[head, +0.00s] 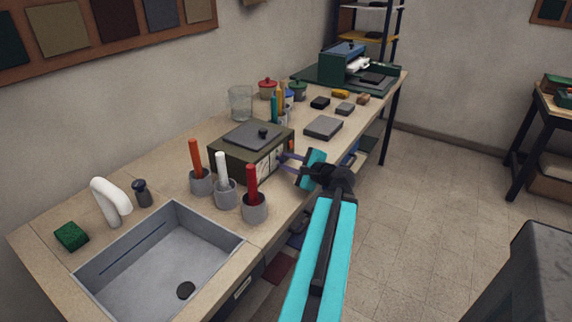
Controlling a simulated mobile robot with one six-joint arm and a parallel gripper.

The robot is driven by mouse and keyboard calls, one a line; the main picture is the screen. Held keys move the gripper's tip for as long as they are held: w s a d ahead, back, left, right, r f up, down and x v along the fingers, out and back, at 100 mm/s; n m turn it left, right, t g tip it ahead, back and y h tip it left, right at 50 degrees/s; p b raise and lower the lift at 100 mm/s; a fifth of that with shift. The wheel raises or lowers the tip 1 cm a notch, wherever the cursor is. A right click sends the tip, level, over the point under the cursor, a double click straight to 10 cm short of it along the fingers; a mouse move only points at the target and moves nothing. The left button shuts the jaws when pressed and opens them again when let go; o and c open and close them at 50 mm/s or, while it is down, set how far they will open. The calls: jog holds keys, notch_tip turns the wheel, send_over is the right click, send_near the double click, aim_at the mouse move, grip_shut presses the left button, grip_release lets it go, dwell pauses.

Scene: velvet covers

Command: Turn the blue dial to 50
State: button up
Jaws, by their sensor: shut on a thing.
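A dark olive box (232,160) with a grey plate and a small black knob on top stands on the workbench. Its front face carries pale panels (266,171) that look like scales, too small to read. My gripper (284,157) reaches in from the right and its fingertips are at the right part of this front face. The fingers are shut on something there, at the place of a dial. The fingers hide most of the blue dial, so its colour, pointer and setting cannot be read.
Holders with red and white handles (254,206) stand left of the box, beside a sink (160,262). A glass beaker (240,103) and pen pots are behind. A grey block (323,127) lies to the right.

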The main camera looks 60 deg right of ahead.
jog(key=o, duration=1.1)
jog(key=shift+c, duration=0.2)
jog(key=shift+s+r, duration=0.1)
jog(key=shift+s, duration=0.1)
